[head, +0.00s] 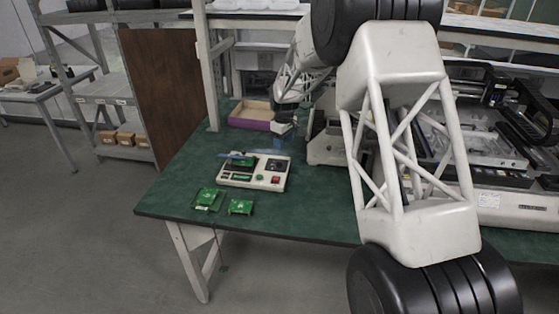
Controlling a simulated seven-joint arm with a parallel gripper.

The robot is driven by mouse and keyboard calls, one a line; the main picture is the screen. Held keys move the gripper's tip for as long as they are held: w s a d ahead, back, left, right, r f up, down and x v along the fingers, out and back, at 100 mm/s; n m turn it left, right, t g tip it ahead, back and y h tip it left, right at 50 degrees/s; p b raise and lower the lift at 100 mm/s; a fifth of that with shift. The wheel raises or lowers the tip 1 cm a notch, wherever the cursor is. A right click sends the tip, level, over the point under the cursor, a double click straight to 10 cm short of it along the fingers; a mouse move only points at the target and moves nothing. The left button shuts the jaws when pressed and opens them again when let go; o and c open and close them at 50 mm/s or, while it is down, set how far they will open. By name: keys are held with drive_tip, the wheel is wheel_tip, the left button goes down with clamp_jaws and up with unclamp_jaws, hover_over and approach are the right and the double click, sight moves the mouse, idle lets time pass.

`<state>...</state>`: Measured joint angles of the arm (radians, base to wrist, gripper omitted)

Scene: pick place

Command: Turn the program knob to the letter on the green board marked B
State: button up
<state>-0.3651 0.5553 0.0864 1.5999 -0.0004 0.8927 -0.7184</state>
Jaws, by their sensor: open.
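A white programmer box (255,178) sits on the green table top. A round dark knob (276,164) is on its right side, with a red button (275,180) below it. A green board (242,161) sits at the box's upper left. Two more green boards lie in front, one to the left (208,199) and one nearer the middle (241,207). Any letters on them are too small to read. My gripper (282,134) is open, small in view, above and behind the box near the knob; I cannot tell its exact height. It appears empty and apart from the knob.
A shallow cardboard tray with a purple front (250,125) is behind the box. A large machine (480,150) fills the table's right side. My arm hides part of the table. The green table (170,190) is clear at the left front. Shelves (105,90) stand left.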

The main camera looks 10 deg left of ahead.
sight(279, 161)
drive_tip(key=shift+w+a+f, duration=0.3)
drive_tip(key=shift+a+f, duration=0.15)
drive_tip(key=shift+f, duration=0.1)
drive_tip(key=shift+w+a+f, duration=0.3)
drive_tip(key=shift+a+f, duration=0.15)
drive_tip(key=shift+f, duration=0.1)
drive_tip(key=shift+f, duration=0.15)
drive_tip(key=shift+f, duration=3.75)
drive_tip(key=shift+c, duration=0.2)
drive_tip(key=c, duration=0.9)
